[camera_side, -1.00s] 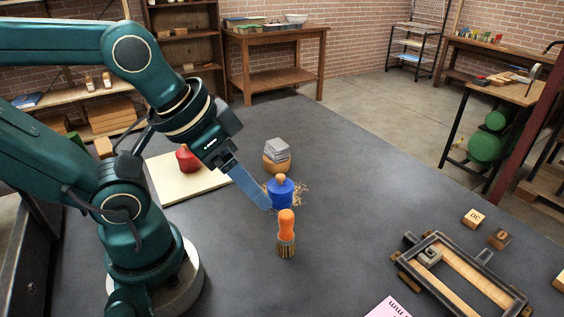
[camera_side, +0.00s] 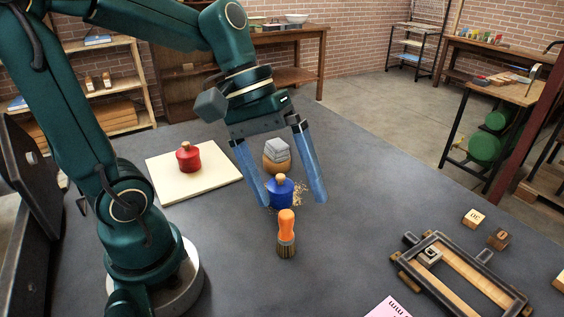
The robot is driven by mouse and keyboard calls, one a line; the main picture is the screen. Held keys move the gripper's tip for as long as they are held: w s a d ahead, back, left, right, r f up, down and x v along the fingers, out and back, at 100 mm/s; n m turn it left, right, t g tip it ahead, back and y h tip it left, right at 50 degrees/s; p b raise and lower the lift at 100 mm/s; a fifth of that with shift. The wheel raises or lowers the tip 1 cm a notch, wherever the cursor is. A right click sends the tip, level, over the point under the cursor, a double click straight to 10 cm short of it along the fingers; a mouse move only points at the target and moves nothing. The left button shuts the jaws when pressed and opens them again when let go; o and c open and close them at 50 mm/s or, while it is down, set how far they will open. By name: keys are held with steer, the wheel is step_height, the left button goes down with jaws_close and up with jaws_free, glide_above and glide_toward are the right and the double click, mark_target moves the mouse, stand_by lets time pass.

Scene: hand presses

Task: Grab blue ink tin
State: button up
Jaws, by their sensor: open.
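The blue ink tin (camera_side: 281,194) stands upright on the dark table, with a small cork-coloured knob on top. My gripper (camera_side: 296,201) is open, its two blue fingers pointing down. In the picture, one finger is at the left edge of the tin and the other is to its right, with a gap on the right side. The jaws are empty, and I cannot tell how far in depth the fingers are from the tin.
An orange-handled brush (camera_side: 287,232) stands just in front of the tin. Behind it, a wooden bowl with grey folded cloths (camera_side: 277,154) sits close. A red tin (camera_side: 188,157) stands on a cream board (camera_side: 165,188) at left.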

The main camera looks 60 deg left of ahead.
mark_target(273, 182)
steer(key=w+a+f+n+t+h, duration=0.1)
steer(key=w+a+f+n+h, duration=0.1)
steer(key=w+a+f+n, duration=0.1)
steer(key=w+a+f+n+t+h, duration=0.1)
steer(key=w+a+f+n+h, duration=0.1)
steer(key=a+n, duration=0.3)
steer(key=w+a+f+n+t+h, duration=0.1)
steer(key=w+a+f+n+h, duration=0.1)
steer(key=w+a+f+n, duration=0.2)
steer(key=shift+w+a+n+t, duration=0.1)
steer(key=shift+a+n+t, duration=0.2)
steer(key=shift+n, duration=0.7)
steer(key=a+f+n, duration=0.1)
steer(key=s+a+f+n+t, duration=0.1)
steer(key=f, duration=0.1)
steer(key=s+a+f+n+t, duration=0.1)
steer(key=a+n, duration=0.1)
steer(key=shift+f+h, duration=0.3)
steer(key=shift+f, duration=0.1)
steer(key=shift+x, duration=2.5)
steer(key=shift+c, duration=0.3)
jaws_close()
